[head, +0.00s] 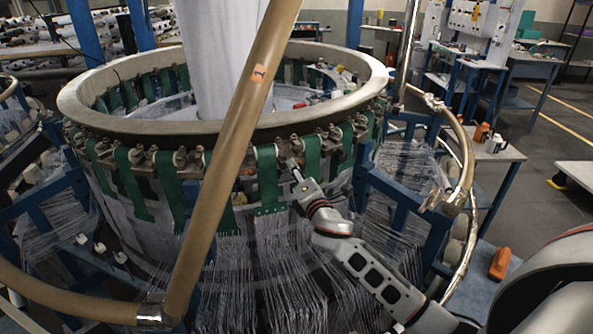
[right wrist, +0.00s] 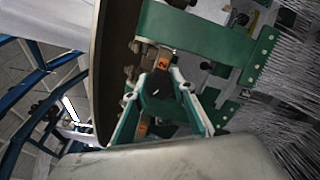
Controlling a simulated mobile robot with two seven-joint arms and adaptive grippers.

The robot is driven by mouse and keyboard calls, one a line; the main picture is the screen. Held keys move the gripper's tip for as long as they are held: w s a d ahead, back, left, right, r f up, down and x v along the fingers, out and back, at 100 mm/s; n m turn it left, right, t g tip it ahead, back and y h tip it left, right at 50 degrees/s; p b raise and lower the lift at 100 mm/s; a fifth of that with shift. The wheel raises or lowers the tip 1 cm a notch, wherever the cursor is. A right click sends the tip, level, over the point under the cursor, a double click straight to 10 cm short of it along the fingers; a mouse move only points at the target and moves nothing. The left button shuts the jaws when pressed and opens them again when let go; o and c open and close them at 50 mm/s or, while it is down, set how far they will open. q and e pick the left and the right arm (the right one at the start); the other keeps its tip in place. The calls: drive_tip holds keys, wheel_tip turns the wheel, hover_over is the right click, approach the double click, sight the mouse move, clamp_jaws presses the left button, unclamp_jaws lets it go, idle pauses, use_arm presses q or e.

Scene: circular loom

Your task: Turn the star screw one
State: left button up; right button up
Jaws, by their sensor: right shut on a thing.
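My right gripper (head: 295,170) reaches up to the underside of the loom's ring, among the green straps. In the right wrist view its two pale fingers (right wrist: 158,82) are shut around a dark, knob-like piece (right wrist: 158,98), which looks like a star screw. Its shape is partly hidden by the fingers. An orange tag marked 2 (right wrist: 163,62) sits just beyond the fingertips. My left gripper is not in view.
The loom ring (head: 190,127) carries several green straps (head: 267,175) and brackets. A thick brown tube (head: 215,190) crosses in front, left of my right gripper. Blue frame bars (head: 400,195) and a curved metal pipe (head: 465,160) stand to the right. White threads hang below.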

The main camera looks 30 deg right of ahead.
drive_tip(key=m, duration=0.6)
drive_tip(key=shift+m, duration=2.9)
drive_tip(key=shift+r, duration=0.1)
drive_tip(key=o, duration=1.1)
drive_tip(key=shift+s, duration=0.1)
drive_tip(key=s, duration=0.4)
drive_tip(key=s+a, duration=0.1)
drive_tip(key=s, duration=0.2)
drive_tip(key=s+a, duration=0.1)
drive_tip(key=s, duration=0.3)
drive_tip(key=shift+s, duration=0.35)
